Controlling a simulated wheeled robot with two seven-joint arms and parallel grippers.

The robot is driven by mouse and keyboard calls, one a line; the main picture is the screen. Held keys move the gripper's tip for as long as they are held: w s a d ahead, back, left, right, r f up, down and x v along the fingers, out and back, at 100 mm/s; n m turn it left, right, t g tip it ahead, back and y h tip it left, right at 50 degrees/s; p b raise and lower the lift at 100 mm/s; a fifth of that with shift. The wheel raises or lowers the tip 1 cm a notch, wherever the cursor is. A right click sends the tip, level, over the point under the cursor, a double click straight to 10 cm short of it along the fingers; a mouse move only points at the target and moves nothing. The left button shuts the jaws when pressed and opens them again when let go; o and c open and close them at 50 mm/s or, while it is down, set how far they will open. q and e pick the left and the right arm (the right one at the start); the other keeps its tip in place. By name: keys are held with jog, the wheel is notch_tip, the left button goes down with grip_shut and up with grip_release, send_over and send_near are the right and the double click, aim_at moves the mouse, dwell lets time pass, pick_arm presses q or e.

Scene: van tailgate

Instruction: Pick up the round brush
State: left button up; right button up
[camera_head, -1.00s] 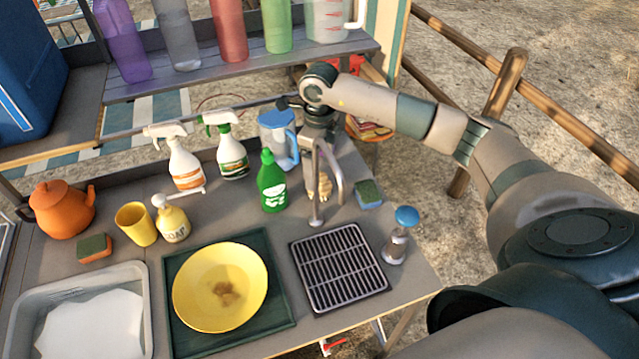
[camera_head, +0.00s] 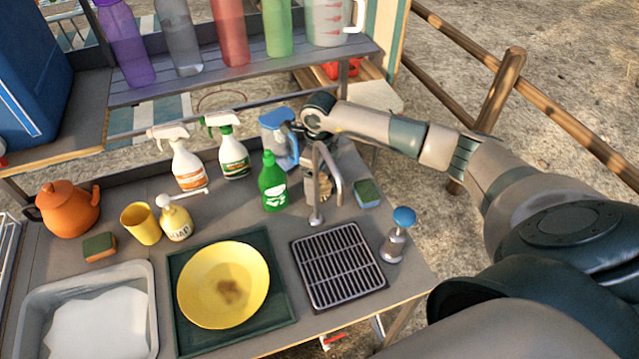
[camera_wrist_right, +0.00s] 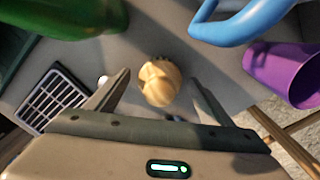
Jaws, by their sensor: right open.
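My left gripper is out of view.
A green bottle (camera_head: 272,182) and a blue jug (camera_head: 280,140) are close on the left, a sponge (camera_head: 368,193) on the right. A blue-topped dispenser (camera_head: 398,238) and black drain rack (camera_head: 337,265) are nearer. A shelf (camera_head: 240,75) hangs behind.

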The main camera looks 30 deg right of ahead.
dwell(0.3)
jog(key=c, duration=1.2)
jog(key=shift+r, duration=0.1)
jog(key=shift+r+b, duration=0.4)
jog(key=shift+r, duration=0.15)
notch_tip(320, 180, up, 8)
jog(key=b, duration=0.3)
jog(key=shift+f, duration=0.25)
jog(key=shift+r, duration=0.65)
